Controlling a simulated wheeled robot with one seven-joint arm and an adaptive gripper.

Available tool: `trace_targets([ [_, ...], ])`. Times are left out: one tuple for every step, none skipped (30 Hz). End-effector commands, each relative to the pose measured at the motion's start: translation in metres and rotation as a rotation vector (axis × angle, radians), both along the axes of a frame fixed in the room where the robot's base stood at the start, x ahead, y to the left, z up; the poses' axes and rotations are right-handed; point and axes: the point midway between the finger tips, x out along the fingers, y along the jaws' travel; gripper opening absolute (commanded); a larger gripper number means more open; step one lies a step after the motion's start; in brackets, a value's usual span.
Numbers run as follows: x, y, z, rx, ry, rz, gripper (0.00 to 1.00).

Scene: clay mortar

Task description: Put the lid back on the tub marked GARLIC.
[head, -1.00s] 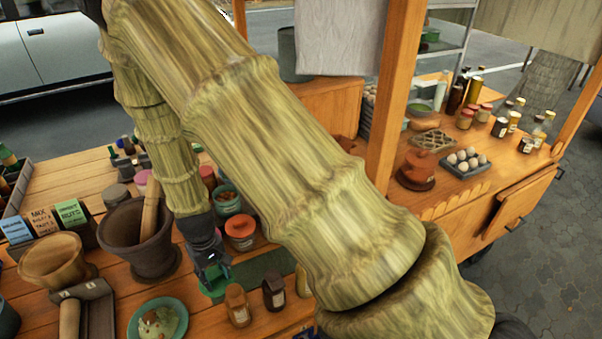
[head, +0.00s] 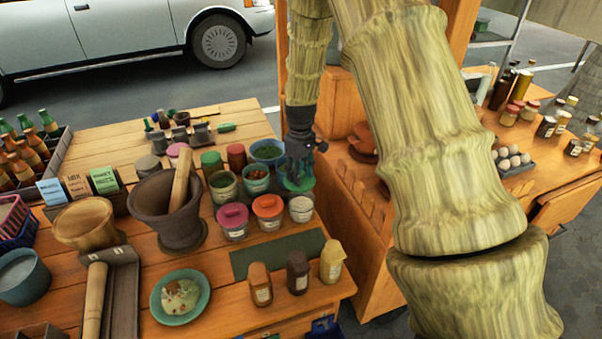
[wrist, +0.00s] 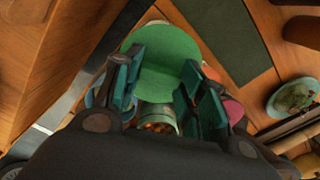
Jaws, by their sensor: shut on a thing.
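My gripper (head: 298,165) is shut on a round green lid (head: 298,184) and holds it in the air, just right of the tubs. In the wrist view the lid (wrist: 168,58) lies between the fingers. The red-orange contents (wrist: 158,127) also show beyond the gripper in the wrist view. The tub labels are too small to read, so I cannot tell which says GARLIC.
A pink-lidded tub (head: 233,221) and an orange-lidded tub (head: 268,211) stand in the front row. The dark green mat (head: 278,253) is bare. Several small jars (head: 297,272) stand before it. A mortar (head: 170,215) stands left of the tubs.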

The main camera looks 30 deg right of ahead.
Motion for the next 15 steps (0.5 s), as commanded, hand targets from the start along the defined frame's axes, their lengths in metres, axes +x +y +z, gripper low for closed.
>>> trace_targets([
  [0.001,-0.004,0.001,-0.001,0.000,0.003,0.24],
  [0.001,-0.005,0.001,-0.001,0.001,0.004,0.24],
  [0.001,-0.006,0.001,-0.001,0.001,0.005,0.24],
  [0.001,-0.006,0.000,-0.001,0.002,0.005,0.24],
  [0.001,-0.006,0.000,-0.001,0.002,0.005,0.24],
  [0.001,-0.006,-0.002,-0.001,0.002,0.005,0.24],
  [0.001,-0.006,-0.003,-0.001,0.002,0.005,0.24],
  [0.000,-0.006,-0.004,-0.001,0.002,0.005,0.24],
  [0.000,-0.006,-0.006,-0.001,0.002,0.005,0.24],
  [0.000,-0.006,-0.008,-0.001,0.002,0.005,0.24],
  [0.000,-0.006,-0.010,-0.001,0.002,0.005,0.24],
  [0.000,-0.006,-0.012,-0.001,0.002,0.005,0.24],
  [0.000,-0.006,-0.014,-0.001,0.002,0.005,0.24],
  [0.000,-0.006,-0.016,-0.001,0.002,0.005,0.24],
  [0.000,-0.005,-0.020,-0.001,0.002,0.005,0.24],
])
